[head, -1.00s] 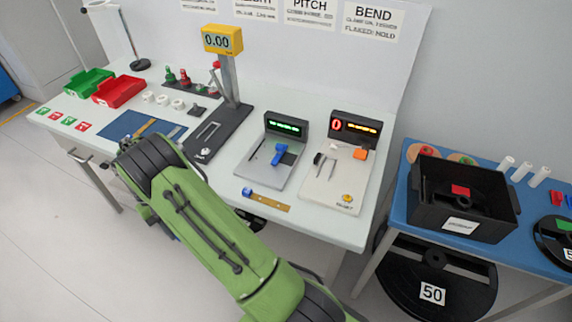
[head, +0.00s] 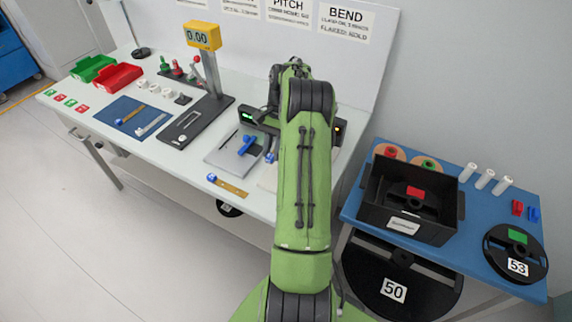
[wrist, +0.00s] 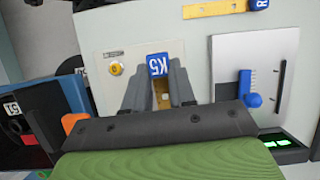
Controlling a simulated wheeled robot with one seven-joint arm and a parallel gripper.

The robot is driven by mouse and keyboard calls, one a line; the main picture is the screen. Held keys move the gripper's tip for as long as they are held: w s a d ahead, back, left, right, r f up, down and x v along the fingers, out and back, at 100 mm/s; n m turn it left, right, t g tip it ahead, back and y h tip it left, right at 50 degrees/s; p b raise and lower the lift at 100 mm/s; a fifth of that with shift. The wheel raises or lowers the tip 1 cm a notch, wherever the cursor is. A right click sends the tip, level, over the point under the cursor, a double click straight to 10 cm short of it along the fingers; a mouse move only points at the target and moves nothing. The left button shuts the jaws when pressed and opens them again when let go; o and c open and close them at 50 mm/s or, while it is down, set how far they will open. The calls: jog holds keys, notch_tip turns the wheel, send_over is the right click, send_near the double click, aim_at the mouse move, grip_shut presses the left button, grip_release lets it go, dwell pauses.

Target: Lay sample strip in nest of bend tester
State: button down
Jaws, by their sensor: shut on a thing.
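The sample strip shows in the wrist view as a blue tag marked K5 (wrist: 158,65) with a short tan piece behind it, between the fingers. My gripper (wrist: 162,88) is shut on the strip and is over the cream bend tester (wrist: 118,90). The tester's yellow button (wrist: 116,68) is left of the tag, and its orange part (wrist: 73,122) is lower left. The fingers and palm hide the nest; I cannot tell whether the strip touches the tester. In the head view my arm covers most of the tester, and a small blue tag (head: 270,157) shows beside it.
The grey pitch station with a blue clamp (head: 247,146) stands left of the tester. Another blue-tagged tan strip (head: 230,187) lies near the bench's front edge. A black bin (head: 408,215) sits on the blue table at right. More strips lie on a blue mat (head: 130,116).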

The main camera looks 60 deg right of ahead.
aim_at(275, 180)
jog(key=shift+s+d+m, duration=0.3)
jog(key=shift+s+d, duration=0.05)
jog(key=shift+s, duration=0.05)
notch_tip(275, 180, down, 10)
jog(key=shift+d+r+b, duration=0.1)
jog(key=shift+r+b, duration=0.05)
jog(key=shift+b, duration=0.7)
